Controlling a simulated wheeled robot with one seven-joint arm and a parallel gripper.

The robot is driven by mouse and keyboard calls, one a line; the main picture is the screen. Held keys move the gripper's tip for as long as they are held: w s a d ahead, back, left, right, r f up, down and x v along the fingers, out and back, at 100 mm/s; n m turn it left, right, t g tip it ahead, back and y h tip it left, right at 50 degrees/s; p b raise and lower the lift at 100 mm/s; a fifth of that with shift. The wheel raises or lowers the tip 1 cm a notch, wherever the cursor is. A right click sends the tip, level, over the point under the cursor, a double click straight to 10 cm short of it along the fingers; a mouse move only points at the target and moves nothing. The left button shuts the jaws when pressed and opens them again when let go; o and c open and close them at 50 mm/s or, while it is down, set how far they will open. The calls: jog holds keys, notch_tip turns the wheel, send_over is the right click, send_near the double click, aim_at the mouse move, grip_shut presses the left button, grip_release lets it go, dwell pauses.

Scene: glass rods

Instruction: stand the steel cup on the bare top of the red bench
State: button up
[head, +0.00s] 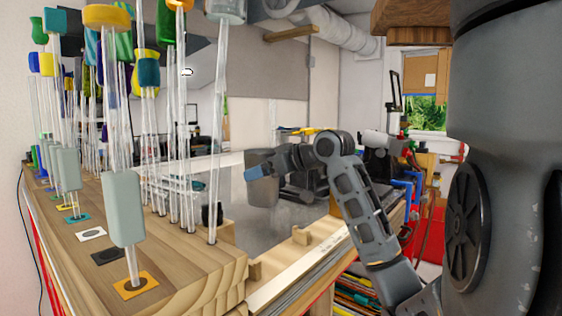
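My arm rises from the lower right and bends at an elbow, and my gripper (258,173), with blue-grey tips, points left over the workbench. A dark grey, cup-like cylinder (262,194) shows right behind and below the tips. It may be the steel cup; I cannot tell if the gripper touches or holds it. The finger gap is not clear. A long bench (272,292) with red along its lower edge carries a wooden block and a shiny grey sheet. A red surface (430,238) also shows at the right, partly hidden by my arm and body.
Tall glass rods (214,160) with coloured caps stand close together on a wooden block (190,262) at the left. Cluttered equipment (385,150) fills the back right. The grey sheet (258,240) has bare room.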

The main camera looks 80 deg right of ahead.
aim_at(272, 184)
jog(key=shift+w+a+f, duration=0.15)
jog(key=shift+w, duration=0.1)
jog(key=shift+f, duration=1.9)
jog(key=shift+f, duration=0.1)
jog(key=o, duration=1.6)
jog(key=shift+f, duration=0.2)
jog(key=shift+o, duration=0.4)
jog(key=shift+r, duration=0.1)
jog(key=shift+r, duration=0.15)
jog(key=v, duration=1.2)
jog(key=shift+b, duration=0.4)
